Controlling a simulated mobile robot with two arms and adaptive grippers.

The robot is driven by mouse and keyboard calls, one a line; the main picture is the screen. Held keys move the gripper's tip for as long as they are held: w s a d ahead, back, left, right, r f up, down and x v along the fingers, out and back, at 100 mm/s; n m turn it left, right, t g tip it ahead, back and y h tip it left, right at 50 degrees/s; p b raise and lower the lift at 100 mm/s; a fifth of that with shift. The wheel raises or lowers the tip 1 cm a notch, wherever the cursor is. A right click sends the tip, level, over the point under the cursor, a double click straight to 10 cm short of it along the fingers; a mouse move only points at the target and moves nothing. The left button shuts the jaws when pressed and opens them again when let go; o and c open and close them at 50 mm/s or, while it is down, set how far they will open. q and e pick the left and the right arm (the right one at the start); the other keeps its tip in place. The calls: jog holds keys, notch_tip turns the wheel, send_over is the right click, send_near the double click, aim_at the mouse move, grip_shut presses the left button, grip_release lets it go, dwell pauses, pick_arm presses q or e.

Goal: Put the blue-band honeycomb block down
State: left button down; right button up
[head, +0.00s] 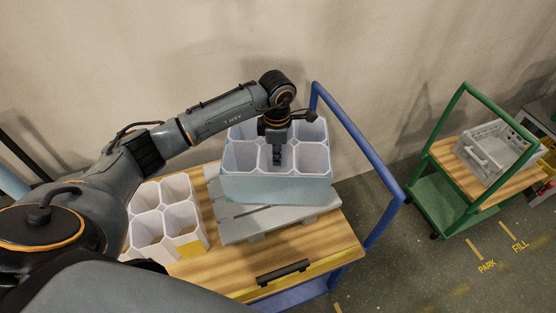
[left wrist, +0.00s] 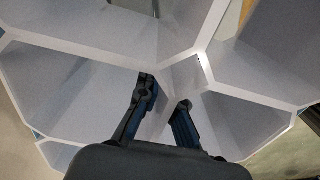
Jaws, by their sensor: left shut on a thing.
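The blue-band honeycomb block (head: 312,189) is a pale block of several open hexagonal cells with a light blue band around its lower side. In the head view it is at the grey pallet (head: 232,226) on the cart; whether it rests on the slats or hangs just above them I cannot tell. My left gripper (head: 277,160) reaches down into the block from above and is shut on a cell wall. In the left wrist view the fingers (left wrist: 162,112) stand on the two sides of a wall, and the cell walls (left wrist: 90,50) fill the picture. My right gripper is not in view.
A second honeycomb block (head: 187,247) with a yellow patch stands left of the pallet on the wooden cart top (head: 222,277). The cart's blue handle frame (head: 368,150) rises at right. A green cart (head: 440,200) with a grey crate (head: 497,150) stands farther right. A wall is behind.

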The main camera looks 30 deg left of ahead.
pick_arm(q)
jog(key=f+p, duration=0.1)
jog(key=f, duration=0.1)
jog(key=shift+w+d+f+p, duration=0.1)
jog(key=shift+w+f+p, duration=0.1)
jog(key=shift+f+p, duration=0.2)
jog(key=shift+f, duration=0.35)
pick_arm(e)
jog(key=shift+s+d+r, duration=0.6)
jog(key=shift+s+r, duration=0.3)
pick_arm(q)
jog(key=shift+f, duration=0.15)
jog(key=c, duration=1.5)
grip_release()
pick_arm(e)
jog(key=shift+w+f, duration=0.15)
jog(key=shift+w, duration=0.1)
